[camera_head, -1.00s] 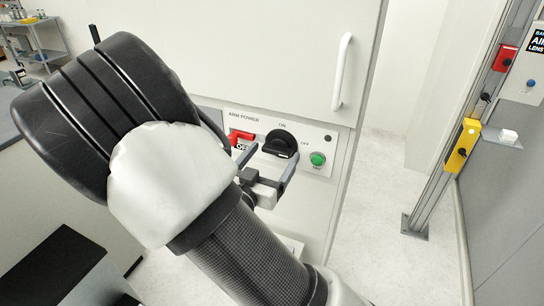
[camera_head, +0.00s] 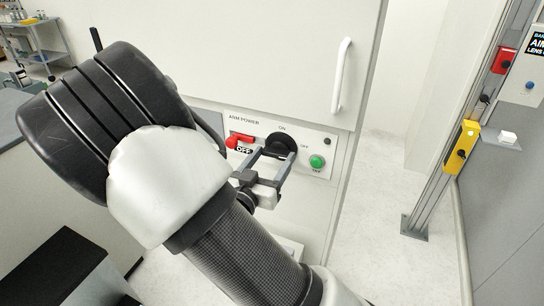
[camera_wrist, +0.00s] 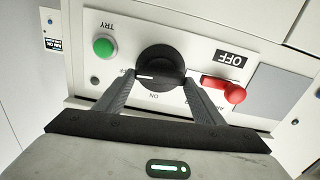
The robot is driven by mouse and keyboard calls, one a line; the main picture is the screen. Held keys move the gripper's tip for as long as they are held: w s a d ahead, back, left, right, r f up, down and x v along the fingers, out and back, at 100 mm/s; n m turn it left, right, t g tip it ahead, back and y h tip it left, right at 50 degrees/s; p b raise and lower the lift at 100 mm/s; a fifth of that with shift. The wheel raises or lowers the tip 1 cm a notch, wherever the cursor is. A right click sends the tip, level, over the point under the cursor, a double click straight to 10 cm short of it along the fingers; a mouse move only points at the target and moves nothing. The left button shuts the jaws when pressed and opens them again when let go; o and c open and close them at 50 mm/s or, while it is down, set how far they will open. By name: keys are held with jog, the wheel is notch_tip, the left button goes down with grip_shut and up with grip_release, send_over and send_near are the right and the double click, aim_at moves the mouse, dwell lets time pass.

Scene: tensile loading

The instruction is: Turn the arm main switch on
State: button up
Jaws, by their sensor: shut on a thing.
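The arm main switch is a round black knob (camera_head: 282,141) on the ARM POWER panel (camera_head: 318,141), with ON printed above it and OFF to its right. My gripper (camera_head: 271,157) is shut on the knob, one finger on each side, and partly covers its lower part. The wrist view shows the panel upside down. There the knob (camera_wrist: 160,66) sits between the finger ends of my gripper (camera_wrist: 161,85). Its white pointer line points left, toward the small OFF mark and away from ON.
Left of the knob is a red handle (camera_head: 240,138) with an OFF plate (camera_head: 243,149) below it. A green TRY button (camera_head: 317,161) is at the lower right. A white door handle (camera_head: 342,72) stands out above. Clear floor (camera_head: 385,190) lies to the right.

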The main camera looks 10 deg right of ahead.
jog(key=n+p, duration=0.3)
jog(key=n, duration=0.1)
jog(key=shift+r+p, duration=0.2)
jog(key=shift+p, duration=0.1)
jog(key=n+p, duration=0.3)
jog(key=n, duration=0.1)
jog(key=shift+a+f+n, duration=0.1)
jog(key=shift+n, duration=0.2)
jog(key=n+p, duration=0.2)
jog(key=n, duration=0.2)
jog(key=shift+w+f+n+p, duration=0.1)
jog(key=shift+f+n+p, duration=0.05)
jog(key=shift+n+p, duration=0.15)
jog(key=shift+f+n+p, duration=0.15)
jog(key=shift+n+p, duration=0.55)
jog(key=shift+n, duration=1.1)
jog(key=o, duration=1.1)
jog(key=shift+c, duration=0.2)
jog(key=shift+a, duration=0.1)
jog(key=b+v, duration=0.1)
jog(key=v, duration=1.6)
